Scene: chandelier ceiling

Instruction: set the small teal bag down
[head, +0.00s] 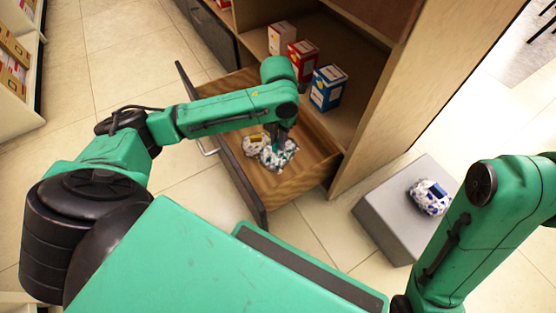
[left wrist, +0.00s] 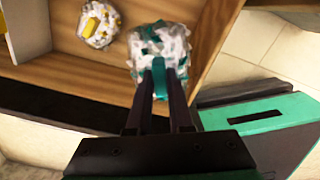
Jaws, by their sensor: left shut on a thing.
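The small teal bag (head: 281,157), white with teal patches, is in the open wooden drawer (head: 305,178) or just above its bottom. I cannot tell whether it touches the wood. My left gripper (head: 279,142) reaches down into the drawer and is shut on the bag. In the left wrist view the bag (left wrist: 158,48) sits at the tips of the two dark fingers (left wrist: 160,82). My right arm comes in at the right of the head view, but its gripper is out of sight.
A white and yellow bag (head: 254,143) lies beside the teal one in the drawer. Several boxes, including a red one (head: 303,60) and a blue one (head: 327,88), stand on the shelf behind. A blue and white bag (head: 430,197) rests on a grey block (head: 383,214) at right.

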